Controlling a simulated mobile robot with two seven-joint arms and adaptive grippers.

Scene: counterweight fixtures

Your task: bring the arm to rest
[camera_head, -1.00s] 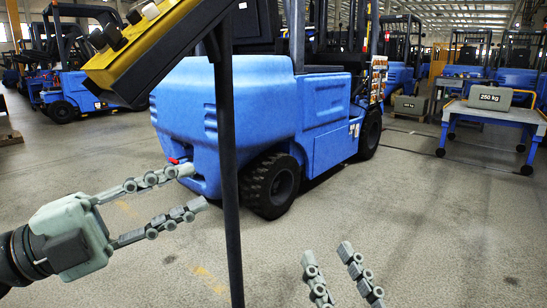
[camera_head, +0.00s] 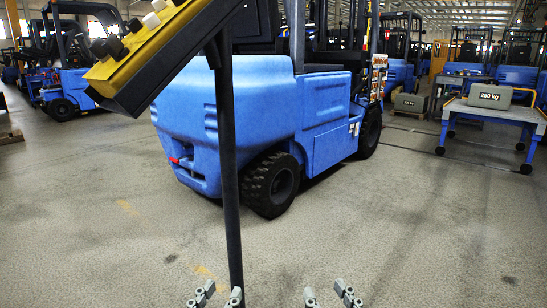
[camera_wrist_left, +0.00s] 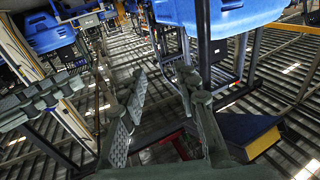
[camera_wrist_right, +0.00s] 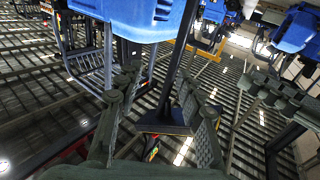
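My left gripper (camera_head: 218,293) shows only its fingertips at the bottom edge of the head view, close to the foot of the dark post. My right gripper (camera_head: 329,294) shows its fingertips at the bottom edge, to the right of the left one. Both pairs of fingers are apart with nothing between them. In the left wrist view the left gripper (camera_wrist_left: 160,80) is open and empty. In the right wrist view the right gripper (camera_wrist_right: 157,75) is open and empty. The rest of both arms is hidden below the head view.
A dark post (camera_head: 228,170) carries a tilted yellow control box (camera_head: 150,50) with knobs, close in front. A blue forklift (camera_head: 245,125) stands behind it. A blue cart (camera_head: 500,110) at the right bears a grey 250 kg weight (camera_head: 489,96). The floor at the front right is clear.

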